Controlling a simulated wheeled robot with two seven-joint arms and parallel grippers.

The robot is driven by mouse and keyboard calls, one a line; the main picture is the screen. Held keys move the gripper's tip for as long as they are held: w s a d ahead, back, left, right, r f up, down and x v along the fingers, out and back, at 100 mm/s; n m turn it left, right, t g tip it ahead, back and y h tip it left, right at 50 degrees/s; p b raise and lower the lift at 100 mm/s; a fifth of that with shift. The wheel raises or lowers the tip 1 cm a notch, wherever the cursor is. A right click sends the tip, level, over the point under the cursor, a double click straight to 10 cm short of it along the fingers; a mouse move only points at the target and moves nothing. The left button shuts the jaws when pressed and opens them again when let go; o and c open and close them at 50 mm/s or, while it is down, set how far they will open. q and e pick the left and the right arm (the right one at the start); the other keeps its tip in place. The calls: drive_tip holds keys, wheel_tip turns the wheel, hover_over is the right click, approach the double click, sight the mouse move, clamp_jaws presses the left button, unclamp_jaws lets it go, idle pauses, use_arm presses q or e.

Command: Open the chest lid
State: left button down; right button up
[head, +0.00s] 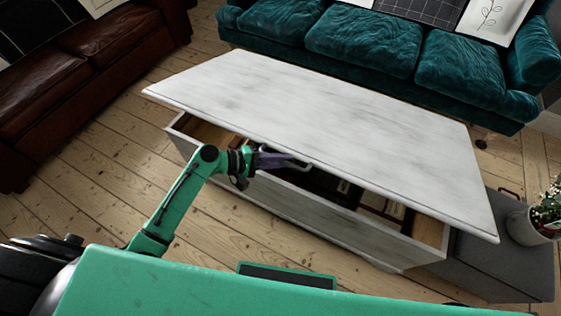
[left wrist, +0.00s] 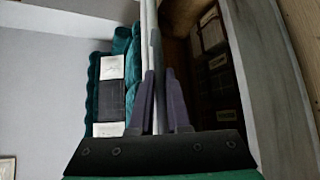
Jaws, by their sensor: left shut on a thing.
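The chest is a long whitewashed wooden box (head: 330,212) with a pale, worn lid (head: 320,115). The lid stands partly raised, with a gap along its front edge that shows the dark inside. My left gripper (head: 285,160) is at the front edge of the lid, left of its middle, shut on the lid's edge or a handle there. In the left wrist view, the fingers (left wrist: 162,105) stand on either side of the pale lid edge (left wrist: 150,40), with the chest's inside to the right. My right gripper is not in view.
Inside the chest are several book-like items (head: 380,205). A teal sofa (head: 365,45) stands behind it and a brown leather sofa (head: 85,60) at the left. A grey box (head: 500,265) and a potted plant (head: 530,225) are at the right. Floorboards (head: 110,180) are clear at the left.

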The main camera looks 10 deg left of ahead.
use_arm(q)
drive_tip(key=w+d+r+p, duration=0.1)
drive_tip(key=w+r+p, duration=0.3)
drive_tip(key=r, duration=0.5)
drive_tip(key=w+d+r+n+g+y+p, duration=0.1)
drive_tip(key=w+d+r+p, duration=0.1)
drive_tip(key=w+r+p, duration=0.3)
wheel_tip(320, 180, up, 5)
drive_tip(key=p, duration=0.4)
drive_tip(key=shift+w, duration=0.15)
drive_tip(key=shift+f, duration=0.15)
